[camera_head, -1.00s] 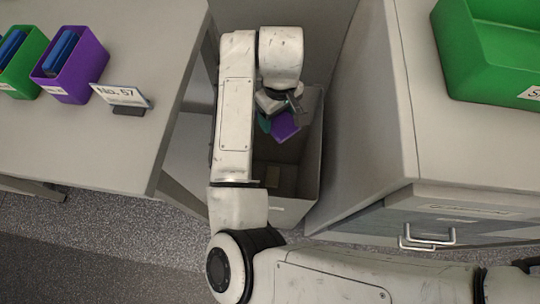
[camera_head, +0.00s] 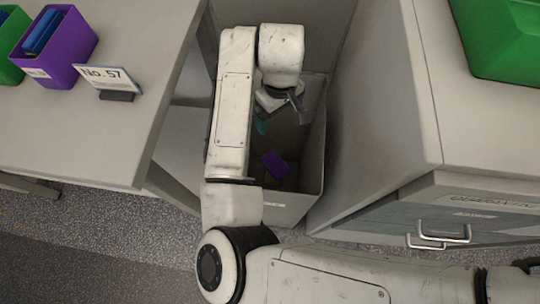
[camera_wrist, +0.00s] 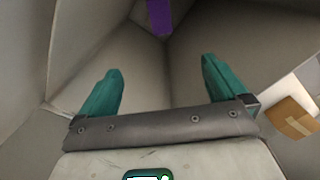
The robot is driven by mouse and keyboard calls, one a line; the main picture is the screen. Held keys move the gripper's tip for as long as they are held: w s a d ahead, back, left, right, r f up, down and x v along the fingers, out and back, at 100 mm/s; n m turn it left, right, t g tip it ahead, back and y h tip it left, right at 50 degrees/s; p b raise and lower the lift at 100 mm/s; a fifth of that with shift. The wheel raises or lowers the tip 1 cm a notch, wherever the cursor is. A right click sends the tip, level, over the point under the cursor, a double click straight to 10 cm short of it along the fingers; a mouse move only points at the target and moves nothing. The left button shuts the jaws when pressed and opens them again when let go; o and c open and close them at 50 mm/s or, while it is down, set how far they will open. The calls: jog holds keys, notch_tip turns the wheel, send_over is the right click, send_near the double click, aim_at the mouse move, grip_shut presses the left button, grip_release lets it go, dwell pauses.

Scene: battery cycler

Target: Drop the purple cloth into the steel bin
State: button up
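The purple cloth (camera_head: 273,164) is a small dark purple piece down inside the steel bin (camera_head: 313,150), apart from my gripper. It also shows at the top of the wrist view (camera_wrist: 159,15), beyond the fingertips. The bin is a tall grey open box between the table and the cabinet. My gripper (camera_wrist: 158,75) has two teal fingers spread wide with nothing between them. In the head view my gripper (camera_head: 280,118) is over the bin's opening, partly hidden by my own wrist.
A table (camera_head: 90,140) at left carries a purple box (camera_head: 62,62) and a sign marked No. 57 (camera_head: 110,78). A cabinet (camera_head: 390,110) with drawers stands close at right, with a green bin (camera_head: 505,40) on top. A brown box-like item (camera_wrist: 292,118) shows in the wrist view.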

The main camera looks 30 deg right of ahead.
jog(key=shift+r, duration=0.1)
notch_tip(320, 180, up, 11)
jog(key=p, duration=0.2)
jog(key=shift+f, duration=0.2)
jog(key=shift+r, duration=0.1)
dwell(0.5)
